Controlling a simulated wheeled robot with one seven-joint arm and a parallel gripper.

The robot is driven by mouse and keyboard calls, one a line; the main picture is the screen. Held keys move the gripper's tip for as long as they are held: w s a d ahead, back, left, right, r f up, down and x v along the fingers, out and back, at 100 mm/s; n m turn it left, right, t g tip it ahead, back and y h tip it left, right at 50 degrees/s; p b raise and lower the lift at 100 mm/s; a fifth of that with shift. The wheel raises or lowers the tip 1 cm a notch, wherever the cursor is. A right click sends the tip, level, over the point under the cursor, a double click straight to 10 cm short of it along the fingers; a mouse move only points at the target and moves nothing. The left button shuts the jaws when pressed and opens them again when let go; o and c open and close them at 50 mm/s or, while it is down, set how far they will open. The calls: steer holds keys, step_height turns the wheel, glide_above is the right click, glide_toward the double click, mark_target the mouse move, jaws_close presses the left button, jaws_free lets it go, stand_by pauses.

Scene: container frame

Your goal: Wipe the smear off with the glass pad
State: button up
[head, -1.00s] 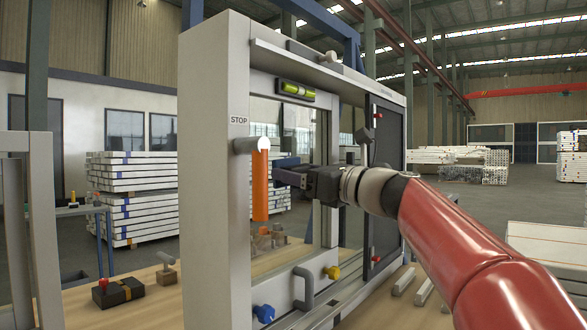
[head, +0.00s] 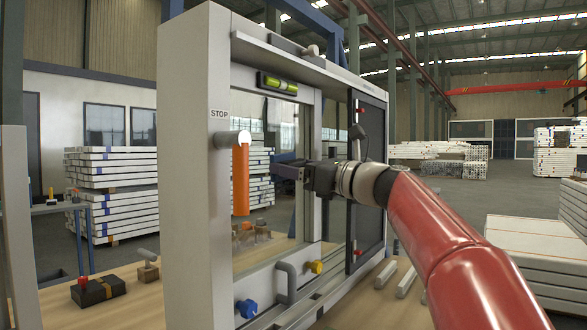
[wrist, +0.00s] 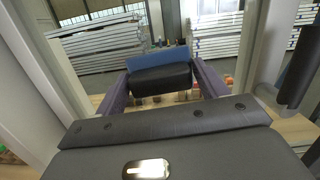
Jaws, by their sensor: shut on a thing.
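The glass pad shows in the wrist view as a blue strip (wrist: 158,60) with a black grip (wrist: 160,80) behind it. My gripper (wrist: 162,84) is shut on the black grip, one purple finger at each side. In the head view my gripper (head: 284,171) is at the opening of the large pale frame (head: 187,190), right of the orange cylinder. I cannot tell whether the pad touches the glass. I cannot make out the smear in either view.
An orange cylinder (head: 240,182) hangs from a peg on the frame. A grey handle (head: 287,283), a blue knob (head: 246,308) and a yellow knob (head: 316,267) sit low on it. A level (head: 278,83) is above, a dark panel (head: 369,180) at right.

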steer(key=shift+r+b+v, duration=0.2)
steer(key=shift+b+v, duration=0.05)
steer(key=shift+v, duration=1.15)
steer(key=shift+r+b+v, duration=0.2)
steer(key=shift+r+v, duration=0.05)
steer(key=shift+v, duration=1.1)
steer(key=shift+s+d, duration=0.1)
steer(key=v, duration=0.3)
steer(key=shift+r, duration=0.25)
steer(key=b, duration=0.4)
glide_toward(254, 189)
steer(key=shift+p+x, duration=0.55)
steer(key=shift+x, duration=1.55)
steer(key=shift+p+x, duration=0.35)
steer(key=shift+x, duration=0.7)
steer(key=shift+s, duration=0.1)
